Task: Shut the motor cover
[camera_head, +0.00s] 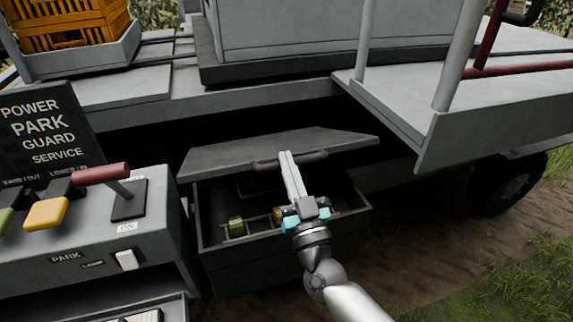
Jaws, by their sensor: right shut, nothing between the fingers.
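The motor cover (225,157) is a flat grey lid with a dark bar handle (318,156) along its front edge. It stands raised and tilted above an open dark box (355,212), with a gap between lid and box. My left gripper is not in view.
At left stands a control console with a PARK sign (40,125), a red-handled lever (102,173) and a yellow knob (46,213). An orange crate (70,25) sits at the upper left. A grey platform with posts (490,115) juts out at right above a wheel (508,187).

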